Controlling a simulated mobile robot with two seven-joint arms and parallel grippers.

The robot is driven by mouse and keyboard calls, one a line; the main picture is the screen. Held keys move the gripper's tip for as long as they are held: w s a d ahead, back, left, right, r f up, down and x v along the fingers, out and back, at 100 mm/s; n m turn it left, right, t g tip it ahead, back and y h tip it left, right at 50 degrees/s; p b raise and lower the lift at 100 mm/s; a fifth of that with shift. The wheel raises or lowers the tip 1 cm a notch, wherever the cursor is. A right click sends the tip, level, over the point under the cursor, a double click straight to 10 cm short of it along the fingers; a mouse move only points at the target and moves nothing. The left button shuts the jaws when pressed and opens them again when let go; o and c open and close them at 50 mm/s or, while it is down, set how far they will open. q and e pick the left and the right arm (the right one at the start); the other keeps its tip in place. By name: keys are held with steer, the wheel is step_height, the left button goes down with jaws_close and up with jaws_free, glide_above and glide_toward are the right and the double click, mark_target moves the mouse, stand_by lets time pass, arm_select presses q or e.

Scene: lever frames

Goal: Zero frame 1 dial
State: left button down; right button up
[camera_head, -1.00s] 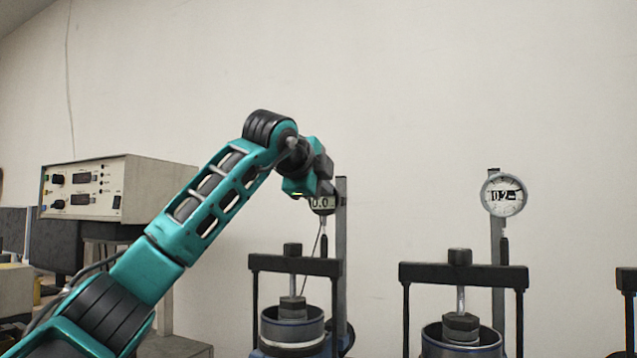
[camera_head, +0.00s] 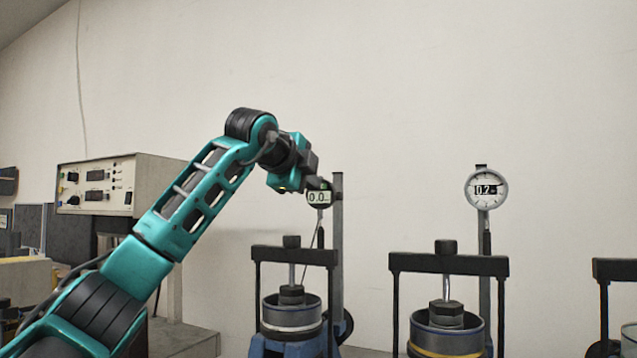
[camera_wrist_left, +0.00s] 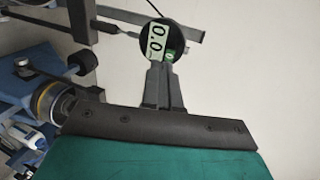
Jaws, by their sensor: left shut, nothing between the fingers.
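The dial (camera_head: 319,198) of the nearest lever frame on the left is a small round gauge on an upright post (camera_head: 337,215). Its display reads 0.0, and it also shows in the left wrist view (camera_wrist_left: 156,42). My left gripper (camera_head: 319,184) is at the dial's upper left edge, shut and empty. In the left wrist view its fingers (camera_wrist_left: 162,82) point at the dial and overlap its lower edge; I cannot tell whether they touch it. Below the dial stand the frame's dark crossbar (camera_head: 293,256) and its round cell (camera_head: 291,316). My right gripper is out of view.
A second lever frame (camera_head: 449,264) stands to the right, with a dial (camera_head: 486,188) reading about 0.2. Part of a third frame (camera_head: 615,270) shows at the right edge. A beige instrument box (camera_head: 150,180) stands behind my left arm.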

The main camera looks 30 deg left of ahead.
arm_select(q)
steer(key=b+v, duration=0.1)
steer(key=v, duration=0.9)
steer(key=shift+b, duration=0.3)
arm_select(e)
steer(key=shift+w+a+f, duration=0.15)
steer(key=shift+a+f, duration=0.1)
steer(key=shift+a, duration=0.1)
arm_select(q)
steer(key=shift+s+r, duration=0.1)
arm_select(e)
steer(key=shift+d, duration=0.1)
